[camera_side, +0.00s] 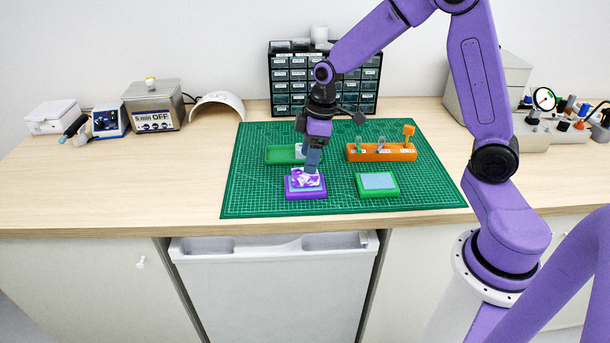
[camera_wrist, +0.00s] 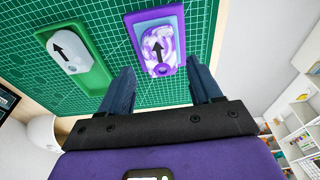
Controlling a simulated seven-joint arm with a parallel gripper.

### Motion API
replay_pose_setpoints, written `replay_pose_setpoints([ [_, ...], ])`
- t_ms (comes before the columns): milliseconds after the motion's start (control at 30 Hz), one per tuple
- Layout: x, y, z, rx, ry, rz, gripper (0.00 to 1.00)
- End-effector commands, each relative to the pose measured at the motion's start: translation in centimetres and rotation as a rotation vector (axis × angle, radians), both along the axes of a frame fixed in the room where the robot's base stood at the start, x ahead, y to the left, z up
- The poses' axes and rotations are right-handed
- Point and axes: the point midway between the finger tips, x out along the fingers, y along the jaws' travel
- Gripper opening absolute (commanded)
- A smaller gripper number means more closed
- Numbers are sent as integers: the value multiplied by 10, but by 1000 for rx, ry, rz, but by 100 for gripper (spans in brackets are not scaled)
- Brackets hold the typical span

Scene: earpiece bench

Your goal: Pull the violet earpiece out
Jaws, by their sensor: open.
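The violet earpiece (camera_side: 304,179), marbled violet and white, sits in a purple tray (camera_side: 306,193) with a pale blue lining at the front of the green mat. In the wrist view the earpiece (camera_wrist: 158,50) shows a black arrow pointing away from my gripper and a round violet spot at its near end. My gripper (camera_side: 311,167) is above the earpiece, pointing down. Its two dark blue fingers are apart and empty in the wrist view (camera_wrist: 162,82), with the earpiece ahead of the gap between them. I cannot tell from the side view whether a fingertip touches it.
A green tray (camera_side: 282,155) holds a grey-white earpiece (camera_wrist: 68,50) with a black arrow, behind and left of the purple tray. A green tray with a pale blue pad (camera_side: 377,181) stands right. An orange rack (camera_side: 372,152) with several small items stands behind it. The mat's left part is clear.

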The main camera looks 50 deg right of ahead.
Motion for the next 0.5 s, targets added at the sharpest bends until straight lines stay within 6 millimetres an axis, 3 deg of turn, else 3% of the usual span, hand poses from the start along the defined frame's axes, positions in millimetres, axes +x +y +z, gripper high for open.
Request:
replay_pose_setpoints([
  [200,2,3,-25,-1,2,-1,64],
  [500,5,5,-39,0,0,-1,64],
])
